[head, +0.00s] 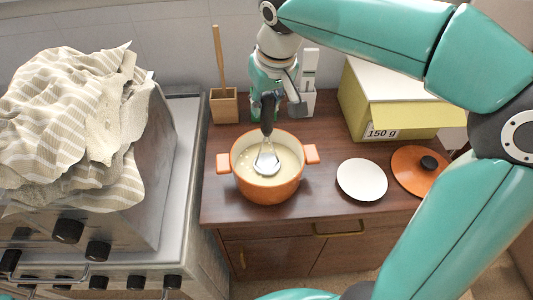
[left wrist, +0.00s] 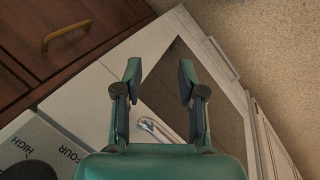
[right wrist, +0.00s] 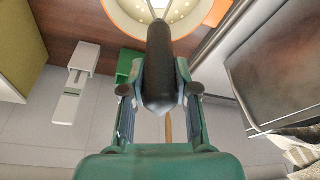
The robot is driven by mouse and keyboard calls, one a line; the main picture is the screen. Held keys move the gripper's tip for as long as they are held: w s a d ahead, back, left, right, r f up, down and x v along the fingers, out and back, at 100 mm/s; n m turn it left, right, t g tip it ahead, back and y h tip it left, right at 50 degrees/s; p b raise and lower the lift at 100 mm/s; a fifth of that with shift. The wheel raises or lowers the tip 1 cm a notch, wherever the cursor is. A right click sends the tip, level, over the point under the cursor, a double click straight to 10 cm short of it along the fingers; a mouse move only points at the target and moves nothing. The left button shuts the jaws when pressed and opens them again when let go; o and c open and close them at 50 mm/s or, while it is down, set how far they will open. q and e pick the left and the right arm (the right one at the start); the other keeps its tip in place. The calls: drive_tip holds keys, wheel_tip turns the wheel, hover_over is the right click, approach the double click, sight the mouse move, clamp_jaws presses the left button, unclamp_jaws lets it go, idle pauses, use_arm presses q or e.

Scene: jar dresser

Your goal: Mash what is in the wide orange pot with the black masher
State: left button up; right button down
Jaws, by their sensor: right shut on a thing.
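The wide orange pot (head: 268,190) stands on the brown dresser top and holds a pale cream content (head: 245,168) with small lighter bits. My right gripper (head: 268,104) is above the pot, shut on the black handle of the masher (head: 267,128). The masher is about upright, its metal head inside the pot at the content; how deep it sits I cannot tell. In the right wrist view the black handle (right wrist: 159,60) lies between the fingers, with the pot's orange rim (right wrist: 216,14) beyond. My left gripper (left wrist: 159,82) is open and empty, seen only in its own wrist view.
A white plate (head: 361,180) and an orange lid (head: 417,176) lie right of the pot. A yellow box (head: 385,118) stands behind them. A wooden holder (head: 224,107) stands behind left. A stove (head: 178,180) with a striped cloth (head: 75,120) is at left.

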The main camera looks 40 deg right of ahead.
sight(266, 120)
drive_tip(key=shift+f+b, duration=1.85)
drive_tip(key=shift+f, duration=0.5)
drive_tip(key=shift+r+p, duration=2.15)
drive_tip(key=shift+r, duration=0.3)
wheel_tip(266, 120, up, 10)
drive_tip(key=p, duration=0.9)
drive_tip(key=shift+f, duration=0.1)
